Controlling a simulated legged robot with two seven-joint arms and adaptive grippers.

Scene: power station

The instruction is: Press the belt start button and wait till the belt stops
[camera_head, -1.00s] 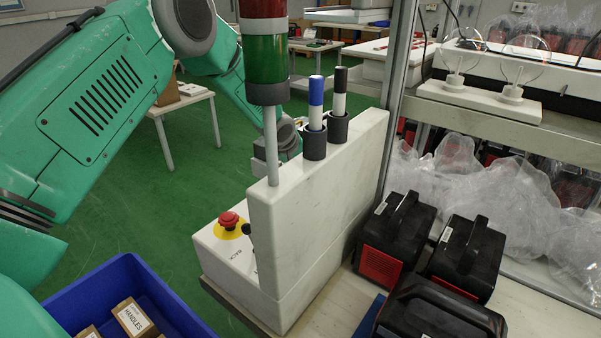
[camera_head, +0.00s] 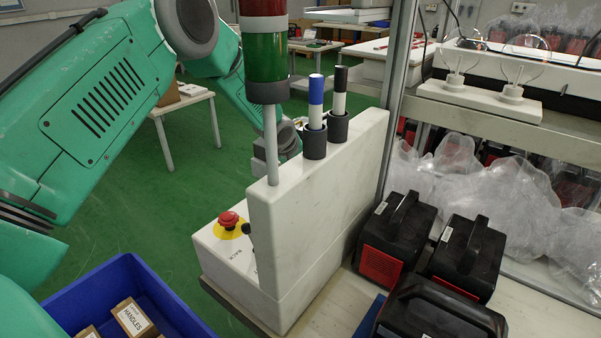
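A white control box (camera_head: 215,248) stands at the table's left edge, with a red mushroom button (camera_head: 229,219) on a yellow disc. A black knob (camera_head: 247,229) beside it is partly hidden by the upright white panel (camera_head: 320,200). No button marked as belt start can be made out, and no belt is clearly seen. My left arm comes in from the left and bends down behind the signal lamp. Its grey end (camera_head: 262,152) is beyond the panel, partly hidden by the pole. The fingers cannot be made out. My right gripper is not in view.
A signal lamp (camera_head: 265,58) with red and green sections stands on the panel, beside blue and black markers in holders. Several black-and-red devices (camera_head: 398,238) crowd the table at right. A blue bin (camera_head: 170,300) with small boxes is at lower left. Green floor lies beyond.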

